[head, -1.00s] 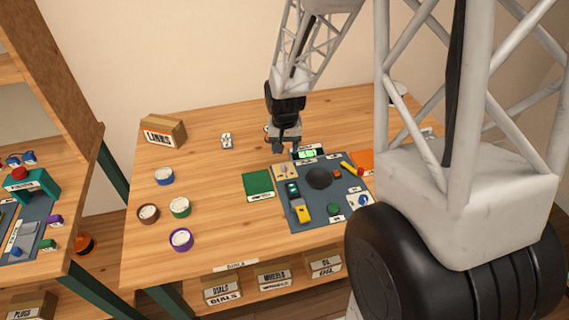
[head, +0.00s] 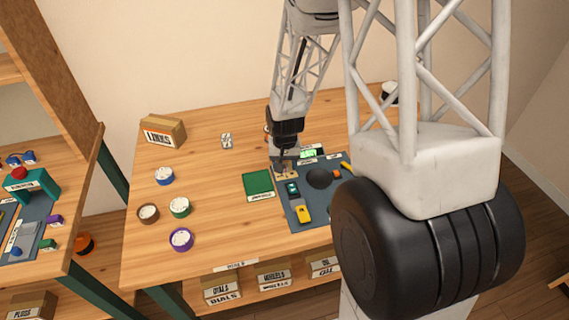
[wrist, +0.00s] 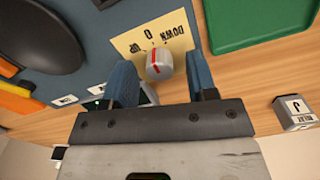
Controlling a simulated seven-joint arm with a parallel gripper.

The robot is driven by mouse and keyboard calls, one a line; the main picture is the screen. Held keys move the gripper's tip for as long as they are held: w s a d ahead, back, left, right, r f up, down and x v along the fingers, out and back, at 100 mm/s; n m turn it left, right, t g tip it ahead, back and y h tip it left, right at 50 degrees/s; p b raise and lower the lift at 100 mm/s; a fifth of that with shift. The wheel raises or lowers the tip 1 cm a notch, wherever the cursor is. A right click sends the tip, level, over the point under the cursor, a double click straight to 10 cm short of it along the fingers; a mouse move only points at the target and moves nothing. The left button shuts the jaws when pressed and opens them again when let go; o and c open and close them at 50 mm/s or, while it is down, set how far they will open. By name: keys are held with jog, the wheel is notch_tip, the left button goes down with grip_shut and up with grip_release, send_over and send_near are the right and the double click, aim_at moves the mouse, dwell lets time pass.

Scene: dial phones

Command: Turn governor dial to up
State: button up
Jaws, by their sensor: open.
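The dial (wrist: 160,66) is a small silver knob with a red stripe, on a pale yellow plate (wrist: 125,44) marked DOWN, 0 and UP, which appears upside down in the wrist view. The stripe seems to point roughly at 0. No governor name is readable. My gripper (wrist: 158,62) is open, with its blue fingers on either side of the knob and a visible gap at each side. In the head view my gripper (head: 283,161) is low over the plate (head: 290,174) at the panel's back left corner and hides the knob.
The blue-grey panel (head: 283,213) carries a black dome (head: 319,178), a yellow part (head: 303,213) and a green display (head: 308,154). A green tray (head: 257,184) lies left of it. A small labelled block (wrist: 295,112) stands nearby. Several round dials lie at the table's left.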

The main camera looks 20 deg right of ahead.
jog(key=shift+c, duration=0.5)
jog(key=c, duration=0.8)
jog(key=shift+c, duration=0.2)
jog(key=shift+n, duration=0.5)
jog(key=n, duration=0.3)
jog(key=shift+n, duration=2.4)
jog(key=o, duration=0.9)
